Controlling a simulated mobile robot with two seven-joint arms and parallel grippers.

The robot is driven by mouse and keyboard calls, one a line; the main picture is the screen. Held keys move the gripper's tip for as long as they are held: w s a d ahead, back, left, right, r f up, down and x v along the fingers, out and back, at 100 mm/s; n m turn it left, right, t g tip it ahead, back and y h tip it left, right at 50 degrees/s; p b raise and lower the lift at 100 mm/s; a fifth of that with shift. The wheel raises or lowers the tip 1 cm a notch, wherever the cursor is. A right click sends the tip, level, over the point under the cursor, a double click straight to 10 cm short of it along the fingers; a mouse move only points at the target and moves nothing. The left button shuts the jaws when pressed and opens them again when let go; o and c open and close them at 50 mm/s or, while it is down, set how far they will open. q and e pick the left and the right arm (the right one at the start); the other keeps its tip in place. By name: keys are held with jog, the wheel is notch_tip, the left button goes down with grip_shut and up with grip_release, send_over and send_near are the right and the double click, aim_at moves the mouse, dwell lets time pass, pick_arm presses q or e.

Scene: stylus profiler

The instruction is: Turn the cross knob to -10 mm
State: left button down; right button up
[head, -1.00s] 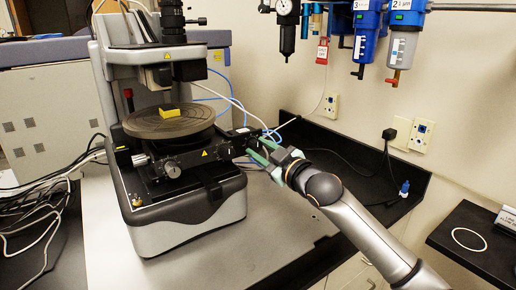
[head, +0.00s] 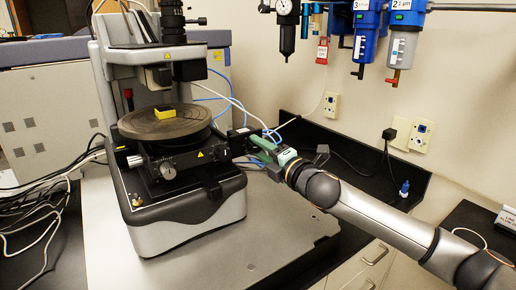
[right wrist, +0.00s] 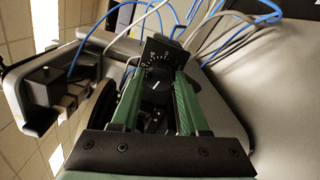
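The cross knob (right wrist: 157,88) is a small dark knob with a white mark, in front of a black plate (right wrist: 160,50) with white scale marks in the right wrist view. The exact reading is too small to tell. My right gripper (right wrist: 158,80) has its green fingers on either side of the knob, close against it. In the head view my right gripper (head: 260,147) is at the right side of the stage and hides the knob. The round stage plate (head: 140,127) carries a small yellow block (head: 167,112). My left gripper is not in view.
A second knob (head: 168,172) is on the stage's front. Blue and white cables run behind the stage and near the dial plate. Blue and clear filter units (head: 368,35) hang on the wall. The light bench top (head: 240,245) in front is clear.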

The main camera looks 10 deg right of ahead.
jog(key=o, duration=0.3)
jog(key=shift+o, duration=0.2)
jog(key=v, duration=0.8)
jog(key=shift+s, duration=0.1)
jog(key=b+v, duration=0.4)
jog(key=v, duration=0.8)
jog(key=shift+s, duration=0.15)
